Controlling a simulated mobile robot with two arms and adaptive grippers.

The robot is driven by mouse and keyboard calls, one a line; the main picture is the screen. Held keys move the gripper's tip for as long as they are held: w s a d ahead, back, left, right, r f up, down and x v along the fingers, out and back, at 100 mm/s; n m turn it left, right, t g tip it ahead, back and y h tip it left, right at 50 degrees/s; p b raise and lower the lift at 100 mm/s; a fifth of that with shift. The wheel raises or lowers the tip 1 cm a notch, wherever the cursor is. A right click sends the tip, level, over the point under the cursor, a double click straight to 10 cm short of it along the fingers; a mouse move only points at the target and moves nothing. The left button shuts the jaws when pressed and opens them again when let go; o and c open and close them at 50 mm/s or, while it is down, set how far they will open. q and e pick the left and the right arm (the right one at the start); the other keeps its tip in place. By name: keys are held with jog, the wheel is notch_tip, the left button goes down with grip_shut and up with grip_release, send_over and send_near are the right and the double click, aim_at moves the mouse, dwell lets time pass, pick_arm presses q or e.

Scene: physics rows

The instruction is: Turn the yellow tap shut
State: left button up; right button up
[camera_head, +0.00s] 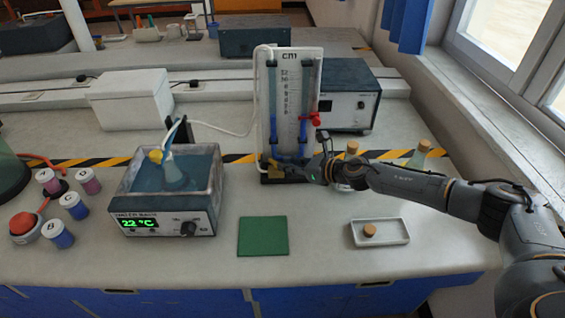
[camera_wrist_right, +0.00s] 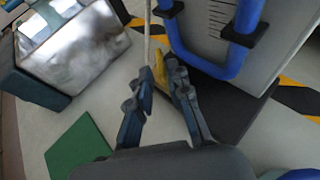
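The yellow tap (camera_head: 266,164) is at the foot of the upright CM board (camera_head: 297,100) with the blue U-tube. In the wrist view the yellow tap (camera_wrist_right: 160,68) shows as a small yellow piece between my right gripper's fingertips. My right gripper (camera_head: 293,170) reaches in from the right, low in front of the board. In the wrist view its two fingers (camera_wrist_right: 160,75) stand a little apart on either side of the yellow piece. Whether they press on it is not clear. The tap's far side is hidden. My left gripper is not in view.
A water bath (camera_head: 140,190) reading 22 °C stands left of the board, holding a flask with a yellow top. A green mat (camera_head: 263,236) and a white tray (camera_head: 393,233) with a cork lie in front. Corked flasks (camera_head: 419,154) stand near my right arm.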

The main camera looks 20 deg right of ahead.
jog(key=shift+x, duration=1.25)
grip_shut()
